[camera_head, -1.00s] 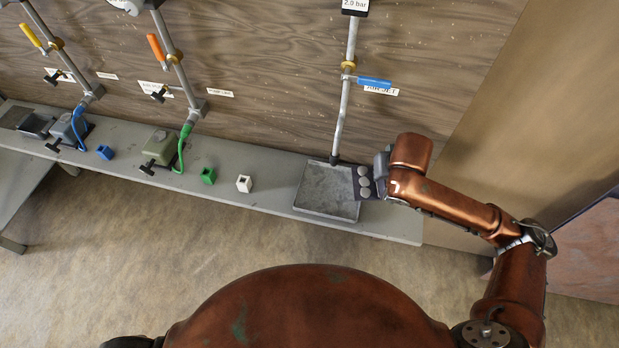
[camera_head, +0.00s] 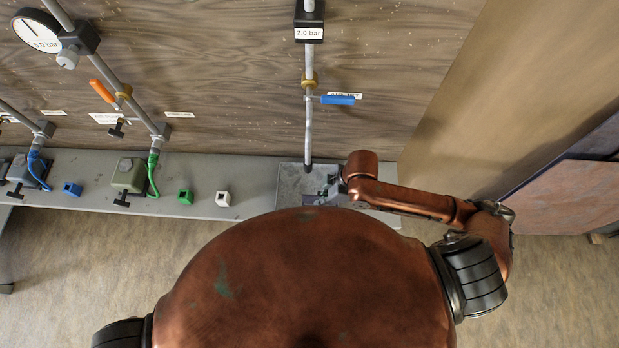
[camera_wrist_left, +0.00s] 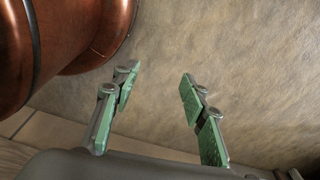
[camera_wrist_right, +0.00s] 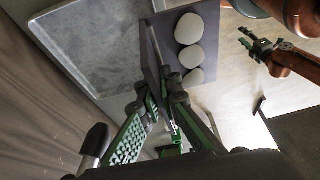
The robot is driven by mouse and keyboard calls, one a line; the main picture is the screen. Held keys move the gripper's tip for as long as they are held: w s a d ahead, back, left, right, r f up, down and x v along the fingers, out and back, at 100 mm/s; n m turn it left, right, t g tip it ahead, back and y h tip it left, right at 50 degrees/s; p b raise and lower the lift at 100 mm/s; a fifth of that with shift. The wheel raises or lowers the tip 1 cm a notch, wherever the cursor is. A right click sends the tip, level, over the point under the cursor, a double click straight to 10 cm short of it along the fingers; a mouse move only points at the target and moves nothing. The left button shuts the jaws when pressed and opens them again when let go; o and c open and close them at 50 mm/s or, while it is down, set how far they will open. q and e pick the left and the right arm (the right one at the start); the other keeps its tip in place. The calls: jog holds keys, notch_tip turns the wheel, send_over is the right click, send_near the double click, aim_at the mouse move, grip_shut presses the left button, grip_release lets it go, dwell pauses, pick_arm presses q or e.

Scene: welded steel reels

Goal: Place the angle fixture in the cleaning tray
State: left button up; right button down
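The angle fixture is a dark grey-violet angled piece with three pale round discs on one face (camera_wrist_right: 190,42). It shows in the right wrist view, between the fingertips of my right gripper (camera_wrist_right: 164,98), which is shut on its lower part. The cleaning tray (camera_wrist_right: 90,45) is a shallow grey metal tray just beyond the fixture. In the head view the tray (camera_head: 290,183) is partly hidden by my body, and my right gripper (camera_head: 329,186) is over its right part. I cannot tell whether the fixture touches the tray. My left gripper (camera_wrist_left: 160,92) is open and empty above the floor.
A grey bench (camera_head: 245,180) runs along the wooden wall. A blue-handled air jet pipe (camera_head: 309,125) comes down at the tray's back. A white block (camera_head: 222,198), a green block (camera_head: 185,197) and a blue block (camera_head: 72,189) stand to the left.

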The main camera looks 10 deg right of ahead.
jog(key=w+f, duration=0.2)
jog(key=w, duration=0.2)
jog(key=w+d+f, duration=0.1)
jog(key=w+f, duration=0.2)
jog(key=w, duration=0.1)
jog(key=w+d+f+p, duration=0.1)
jog(key=w+f, duration=0.2)
jog(key=w, duration=0.1)
jog(key=shift+w+f, duration=0.4)
jog(key=shift+f, duration=0.1)
jog(key=f, duration=0.1)
jog(key=f+p, duration=0.1)
jog(key=f, duration=0.1)
jog(key=shift+w+d+f, duration=0.1)
jog(key=shift+w+f, duration=0.05)
jog(key=shift+w, duration=0.05)
pick_arm(q)
jog(key=shift+s+r, duration=0.15)
jog(key=shift+r, duration=0.35)
jog(key=shift+s+r, duration=0.15)
jog(key=shift+r, duration=0.35)
pick_arm(e)
jog(key=shift+f, duration=0.1)
jog(key=c, duration=2.6)
grip_release()
jog(key=shift+s+f, duration=0.1)
jog(key=shift+f, duration=0.1)
jog(key=o, duration=0.4)
jog(key=shift+o, duration=0.2)
